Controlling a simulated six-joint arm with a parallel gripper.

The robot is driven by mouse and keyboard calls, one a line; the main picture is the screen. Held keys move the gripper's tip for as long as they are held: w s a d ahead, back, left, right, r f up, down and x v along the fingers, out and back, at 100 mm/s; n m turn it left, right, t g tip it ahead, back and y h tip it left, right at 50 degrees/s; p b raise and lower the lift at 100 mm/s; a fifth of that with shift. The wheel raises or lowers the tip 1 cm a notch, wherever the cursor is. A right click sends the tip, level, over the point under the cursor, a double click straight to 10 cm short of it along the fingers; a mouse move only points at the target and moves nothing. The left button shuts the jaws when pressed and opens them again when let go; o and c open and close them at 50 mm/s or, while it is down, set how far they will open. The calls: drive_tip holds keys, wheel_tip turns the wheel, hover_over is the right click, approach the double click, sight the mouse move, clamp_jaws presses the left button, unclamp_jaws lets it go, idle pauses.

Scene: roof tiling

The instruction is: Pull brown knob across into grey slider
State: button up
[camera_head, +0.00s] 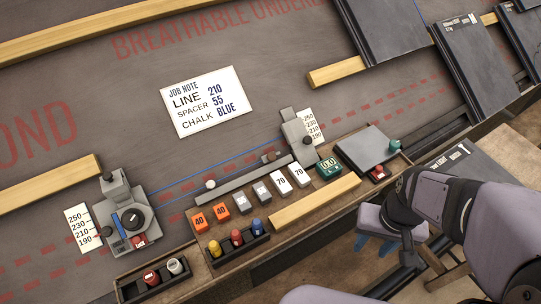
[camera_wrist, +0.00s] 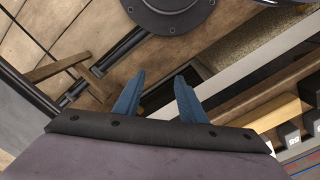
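A grey slider block (camera_head: 299,133) stands at the right scale card, with a small dark, brownish round knob (camera_head: 307,140) on it. A second grey device (camera_head: 124,222) stands at the left scale card, with a black dial and a red part at its front. A thin blue line runs between the two devices. I cannot tell for sure which part is the brown knob. My gripper (camera_head: 376,245) is at the lower right, well apart from both devices. In the wrist view my gripper's two blue fingers (camera_wrist: 157,95) are apart with nothing between them.
A wooden tray holds orange, grey and white blocks (camera_head: 281,180), a green 0.0 display (camera_head: 328,168) and a grey plate (camera_head: 367,148). Chalk bottles (camera_head: 237,238) sit in front. A job note (camera_head: 203,102) lies on the roof sheet. Dark tiles (camera_head: 480,65) and battens are at upper right.

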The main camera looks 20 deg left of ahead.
sight(273, 158)
drive_tip(key=shift+o, duration=0.2)
